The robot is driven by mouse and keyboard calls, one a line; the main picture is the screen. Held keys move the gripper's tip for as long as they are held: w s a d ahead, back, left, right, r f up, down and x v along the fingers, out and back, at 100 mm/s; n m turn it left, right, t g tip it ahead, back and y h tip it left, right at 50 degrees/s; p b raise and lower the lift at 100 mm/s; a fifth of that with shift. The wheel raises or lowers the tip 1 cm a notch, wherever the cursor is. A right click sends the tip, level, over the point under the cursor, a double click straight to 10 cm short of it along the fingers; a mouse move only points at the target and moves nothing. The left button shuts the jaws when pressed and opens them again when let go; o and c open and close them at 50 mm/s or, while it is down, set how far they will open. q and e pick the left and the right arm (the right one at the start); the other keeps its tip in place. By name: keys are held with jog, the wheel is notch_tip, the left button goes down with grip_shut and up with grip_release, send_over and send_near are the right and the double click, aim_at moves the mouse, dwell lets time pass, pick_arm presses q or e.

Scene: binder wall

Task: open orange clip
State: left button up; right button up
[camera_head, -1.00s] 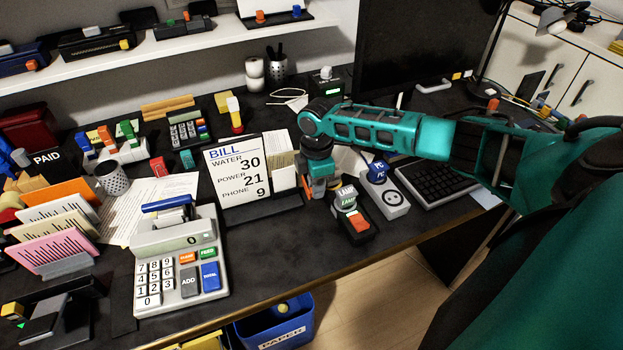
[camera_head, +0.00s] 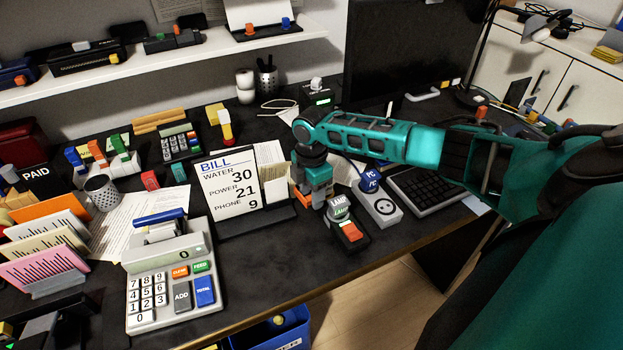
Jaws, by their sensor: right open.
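An orange clip (camera_head: 250,28) stands on a black holder with an upright white sheet (camera_head: 256,10), on the wall shelf at the top of the head view. A blue clip (camera_head: 286,23) stands to its right. Another orange block (camera_head: 20,80) sits on a dark blue item at the shelf's left end. I cannot tell from the picture which one the task names. My right gripper (camera_head: 313,198) points down over the desk, between the bill stand and the lamp switch, far below the shelf. It is open, with no held object visible. My left gripper is out of view.
The bill stand (camera_head: 230,178) is close left of my right gripper; the lamp switch (camera_head: 347,232) and socket strip (camera_head: 380,205) are close right. A calculator (camera_head: 170,285) and keyboard (camera_head: 432,188) lie on the desk. The monitor (camera_head: 415,50) stands behind my right arm. Bare desk shows in front.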

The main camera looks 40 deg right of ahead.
notch_tip(320, 180, up, 13)
dwell(0.6)
dwell(0.4)
jog(key=s+a+f+m+y, duration=0.1)
jog(key=s+a+f, duration=0.25)
jog(key=a, duration=0.25)
jog(key=s+a+f+m+t, duration=0.1)
jog(key=s+a+f, duration=0.2)
jog(key=s+a, duration=0.15)
jog(key=s+a+f+m+y, duration=0.1)
jog(key=s+a+f, duration=0.2)
jog(key=a, duration=0.3)
jog(key=s+d+r+m+t+h, duration=0.1)
jog(key=s+r+m+t+h, duration=0.15)
jog(key=s+m, duration=1.05)
jog(key=w+f+t, duration=0.2)
jog(key=f, duration=0.1)
jog(key=w+a+f+n+t+y, duration=0.1)
jog(key=w+f+t, duration=0.1)
jog(key=f, duration=0.1)
jog(key=w+a+f+t+y, duration=0.1)
jog(key=w+f+t, duration=0.1)
jog(key=shift+w+a+f+n, duration=0.2)
jog(key=shift+w+f+n, duration=0.1)
jog(key=shift+w+f, duration=0.1)
jog(key=shift+w+a+f+t+y, duration=0.2)
jog(key=shift+f+t+y, duration=0.1)
jog(key=shift+t, duration=0.35)
